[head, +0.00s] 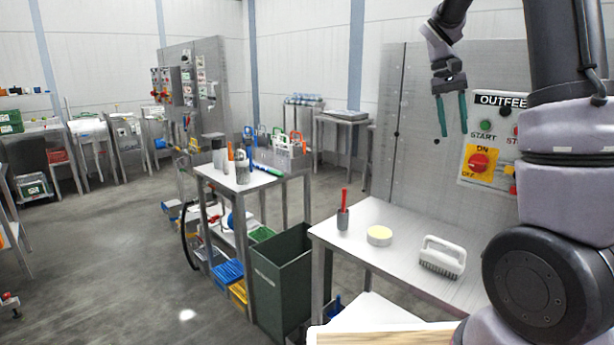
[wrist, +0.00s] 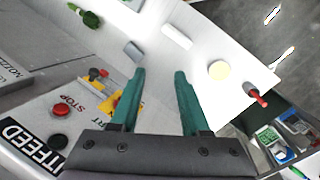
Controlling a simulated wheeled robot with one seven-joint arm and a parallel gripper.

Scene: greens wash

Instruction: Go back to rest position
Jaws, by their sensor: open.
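My gripper (head: 452,115) has green fingers and hangs open and empty at the upper right of the head view, in front of the OUTFEED control panel (head: 484,170). In the wrist view my gripper (wrist: 160,85) points down with its two fingers apart and nothing between them. The white table (head: 385,215) lies below it. My arm covers the right side of the head view.
On the table are a red-handled tool in a grey cup (head: 343,219), a round yellow-topped item (head: 379,236) and a white brush (head: 442,257). A dark green bin (head: 283,278) stands left of it. Open floor (head: 110,260) lies further left.

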